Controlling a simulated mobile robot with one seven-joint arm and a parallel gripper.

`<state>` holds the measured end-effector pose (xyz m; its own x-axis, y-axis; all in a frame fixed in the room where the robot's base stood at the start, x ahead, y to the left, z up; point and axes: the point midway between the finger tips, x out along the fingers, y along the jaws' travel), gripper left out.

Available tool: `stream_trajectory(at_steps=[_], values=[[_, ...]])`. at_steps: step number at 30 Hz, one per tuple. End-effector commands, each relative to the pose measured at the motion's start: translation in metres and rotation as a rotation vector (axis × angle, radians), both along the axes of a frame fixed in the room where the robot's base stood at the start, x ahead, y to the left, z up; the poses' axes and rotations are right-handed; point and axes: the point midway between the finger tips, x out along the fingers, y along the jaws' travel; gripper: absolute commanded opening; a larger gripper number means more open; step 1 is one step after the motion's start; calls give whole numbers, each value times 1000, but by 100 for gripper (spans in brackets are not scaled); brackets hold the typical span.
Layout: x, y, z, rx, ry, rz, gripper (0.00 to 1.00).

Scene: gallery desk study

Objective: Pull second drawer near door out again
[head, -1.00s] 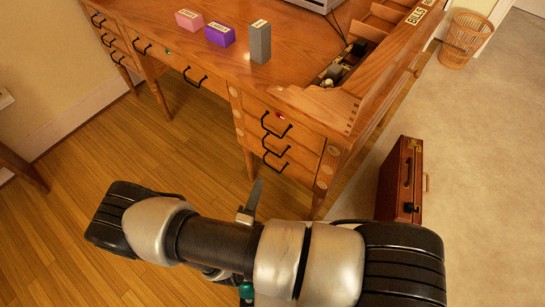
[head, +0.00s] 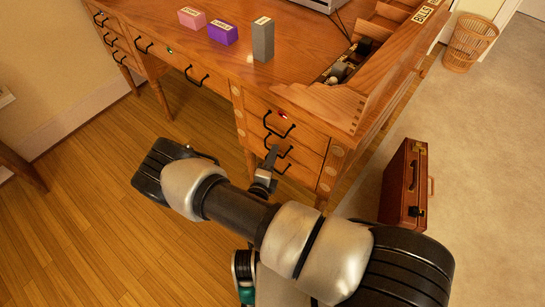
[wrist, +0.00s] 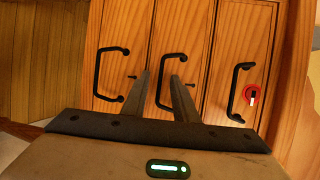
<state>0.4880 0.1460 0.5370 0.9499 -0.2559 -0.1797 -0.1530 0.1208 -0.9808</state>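The desk's right-hand stack holds three wooden drawers with black bar handles, all looking flush with the desk front. The second drawer (wrist: 172,30) is the middle one in the wrist view, and its handle (wrist: 163,95) lies between my fingertips. My gripper (wrist: 161,78) is open, one finger on each side of that handle, not clamped on it. In the head view my gripper (head: 271,153) is at the second drawer's handle and partly hides it. The top drawer (wrist: 238,45) has a red lock with a key (wrist: 252,95).
The top drawer's handle (wrist: 236,92) and the bottom drawer's handle (wrist: 101,75) lie either side. A brown briefcase (head: 403,185) stands on the floor right of the desk. Pink (head: 192,18), purple (head: 223,34) and grey (head: 263,40) boxes stand on the desktop. Floor in front is clear.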

Motion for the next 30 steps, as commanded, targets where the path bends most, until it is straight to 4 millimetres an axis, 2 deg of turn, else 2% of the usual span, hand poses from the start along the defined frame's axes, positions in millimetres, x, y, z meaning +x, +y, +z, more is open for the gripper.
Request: stream_trajectory(at_steps=[6, 10, 11, 30], values=[[0, 0, 0, 0, 0, 0, 25], [0, 0, 0, 0, 0, 0, 3], [0, 0, 0, 0, 0, 0, 0], [0, 0, 0, 0, 0, 0, 0]])
